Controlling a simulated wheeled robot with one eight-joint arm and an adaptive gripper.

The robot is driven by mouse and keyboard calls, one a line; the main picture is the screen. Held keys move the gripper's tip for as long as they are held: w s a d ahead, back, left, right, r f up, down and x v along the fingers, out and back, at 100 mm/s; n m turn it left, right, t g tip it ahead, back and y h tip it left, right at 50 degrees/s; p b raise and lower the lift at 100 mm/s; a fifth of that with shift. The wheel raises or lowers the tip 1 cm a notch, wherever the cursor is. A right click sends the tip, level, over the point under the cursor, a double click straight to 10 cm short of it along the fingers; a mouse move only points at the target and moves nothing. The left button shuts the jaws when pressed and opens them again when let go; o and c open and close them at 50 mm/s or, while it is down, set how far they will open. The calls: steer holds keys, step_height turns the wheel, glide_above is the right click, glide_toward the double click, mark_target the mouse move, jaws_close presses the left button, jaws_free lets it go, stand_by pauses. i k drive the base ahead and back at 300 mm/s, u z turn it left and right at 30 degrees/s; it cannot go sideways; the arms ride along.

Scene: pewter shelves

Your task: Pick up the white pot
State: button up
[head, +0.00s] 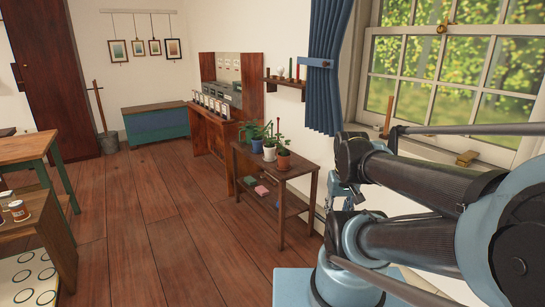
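The white pot (269,153) holds a green plant and stands on top of a small dark wooden table (258,166) in the middle of the head view. It sits between a blue pot (256,146) behind left and a terracotta pot (284,162) in front right, close to both. My arm is folded at the right, well apart from the pots. A small blue-grey part beside the arm links may be my gripper (341,190). It is partly hidden, and its fingers cannot be made out.
Pink and teal items lie on the table's lower shelf (277,203). A wall shelf (285,83) with candles hangs above. A wooden desk (209,132) stands behind left. Tables with cans stand at the left edge. The wooden floor (150,220) between is clear.

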mark_target(270, 148)
steer(key=i, duration=1)
